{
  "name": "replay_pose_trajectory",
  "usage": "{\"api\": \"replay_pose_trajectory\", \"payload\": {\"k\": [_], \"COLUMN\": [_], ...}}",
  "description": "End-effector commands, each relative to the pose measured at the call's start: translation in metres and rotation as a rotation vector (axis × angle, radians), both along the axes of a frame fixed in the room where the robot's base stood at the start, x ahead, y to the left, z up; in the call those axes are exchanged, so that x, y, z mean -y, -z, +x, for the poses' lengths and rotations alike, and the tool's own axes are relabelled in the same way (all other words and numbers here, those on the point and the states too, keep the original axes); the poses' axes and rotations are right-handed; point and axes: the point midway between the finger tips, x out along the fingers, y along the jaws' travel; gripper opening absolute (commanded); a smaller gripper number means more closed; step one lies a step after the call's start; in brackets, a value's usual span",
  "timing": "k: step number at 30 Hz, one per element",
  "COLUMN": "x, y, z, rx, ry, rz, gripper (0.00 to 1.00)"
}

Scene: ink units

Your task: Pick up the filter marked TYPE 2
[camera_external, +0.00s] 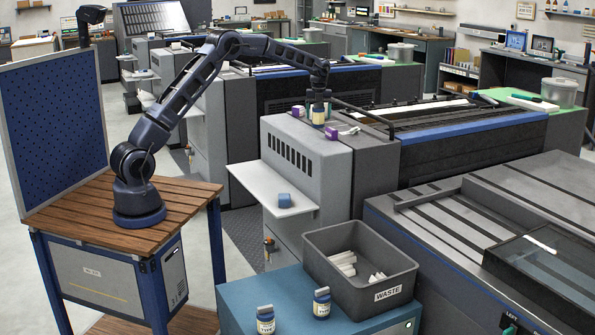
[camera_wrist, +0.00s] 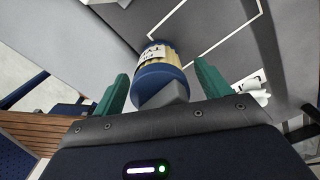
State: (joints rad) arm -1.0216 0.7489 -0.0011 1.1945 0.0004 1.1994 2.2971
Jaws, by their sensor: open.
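A filter (camera_external: 318,117) with a pale yellowish body stands on top of the grey machine housing. In the wrist view the filter (camera_wrist: 170,55) shows blue ends and a white label whose full text I cannot read. My gripper (camera_external: 318,103) is directly above and around it, pointing down. In the wrist view the green fingers of my gripper (camera_wrist: 161,82) are open, one on each side of the filter, with gaps visible. Two more blue-capped filters, one at the left (camera_external: 265,320) and one at the right (camera_external: 322,303), stand on the teal cabinet; their labels are too small to read surely.
Purple items lie close to the filter, one at left (camera_external: 298,111) and one at right (camera_external: 331,133), with a white piece (camera_external: 349,130) beside it. A grey WASTE bin (camera_external: 345,285) holds white pieces. A blue block (camera_external: 285,200) sits on the white shelf (camera_external: 262,185).

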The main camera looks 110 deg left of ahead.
Motion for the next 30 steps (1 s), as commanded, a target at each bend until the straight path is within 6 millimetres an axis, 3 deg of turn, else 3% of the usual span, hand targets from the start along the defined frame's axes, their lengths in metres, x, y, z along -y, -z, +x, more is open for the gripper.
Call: {"api": "replay_pose_trajectory", "payload": {"k": [7,12,15,24,30], "x": [0.0,0.0,0.0,0.0,0.0], "y": [0.002,0.002,0.001,-0.002,-0.028], "z": [0.0,0.0,0.0,0.0,0.0], "rx": [0.001,0.001,0.001,0.0,0.002], "ry": [0.0,0.0,0.0,0.0,0.0], "rz": [0.001,0.001,0.001,0.002,0.005], "gripper": [0.74,0.41,0.26,0.26,0.26]}}
